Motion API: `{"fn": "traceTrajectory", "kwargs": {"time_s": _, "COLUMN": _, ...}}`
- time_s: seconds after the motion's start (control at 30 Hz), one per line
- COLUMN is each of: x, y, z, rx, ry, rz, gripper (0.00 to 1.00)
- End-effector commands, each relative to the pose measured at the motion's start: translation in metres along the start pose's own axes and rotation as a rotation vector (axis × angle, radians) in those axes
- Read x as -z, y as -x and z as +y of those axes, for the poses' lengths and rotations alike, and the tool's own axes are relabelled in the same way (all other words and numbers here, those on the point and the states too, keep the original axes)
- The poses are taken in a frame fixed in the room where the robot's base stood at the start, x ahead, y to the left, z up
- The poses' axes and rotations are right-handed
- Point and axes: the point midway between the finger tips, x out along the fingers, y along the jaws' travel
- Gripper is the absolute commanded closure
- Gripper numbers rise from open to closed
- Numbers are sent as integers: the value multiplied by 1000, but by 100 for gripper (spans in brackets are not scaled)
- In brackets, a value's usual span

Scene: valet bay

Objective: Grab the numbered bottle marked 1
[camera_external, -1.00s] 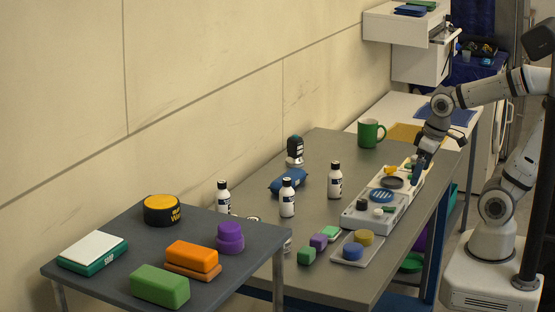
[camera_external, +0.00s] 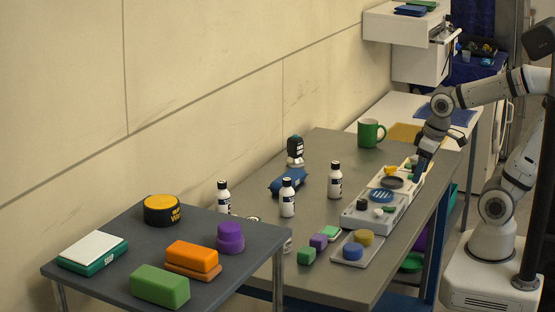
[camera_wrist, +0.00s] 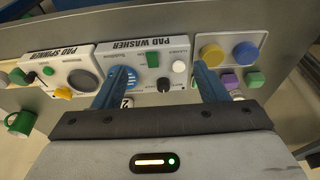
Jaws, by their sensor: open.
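Several white bottles with black caps stand on the grey table: one at the right (camera_external: 335,180), one in the middle (camera_external: 288,198), and one at the left (camera_external: 224,197), partly hidden by the nearer table. Their numbers are too small to read in the external view. In the wrist view, a white piece marked 2 (camera_wrist: 128,102) shows beside my left finger, mostly hidden. I cannot make out a 1. My gripper (camera_wrist: 163,78) is open and empty, its blue fingers over the pad washer panel. In the external view, my gripper (camera_external: 420,165) is over the panels, right of the bottles.
The pad washer panel (camera_wrist: 168,50) and pad spinner panel (camera_wrist: 40,62) lie along the table's right side. A green mug (camera_external: 371,133), a blue-based tool (camera_external: 290,180) and small coloured blocks (camera_external: 318,242) are around the bottles. The nearer table holds an orange block (camera_external: 192,255) and a black tin (camera_external: 161,211).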

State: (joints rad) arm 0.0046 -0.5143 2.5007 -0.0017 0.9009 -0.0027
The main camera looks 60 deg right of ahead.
Motion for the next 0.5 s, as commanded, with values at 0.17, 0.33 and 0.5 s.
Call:
{"fn": "traceTrajectory", "kwargs": {"time_s": 0.17, "x": 2, "y": 1, "z": 0, "rx": 0, "ry": 3, "rz": -1, "gripper": 34}}
{"fn": "traceTrajectory", "kwargs": {"time_s": 0.33, "x": 35, "y": 7, "z": -1, "rx": 2, "ry": 60, "rz": -22, "gripper": 34}}
{"fn": "traceTrajectory", "kwargs": {"time_s": 0.5, "x": 102, "y": 9, "z": -5, "rx": 9, "ry": 184, "rz": -64, "gripper": 34}}
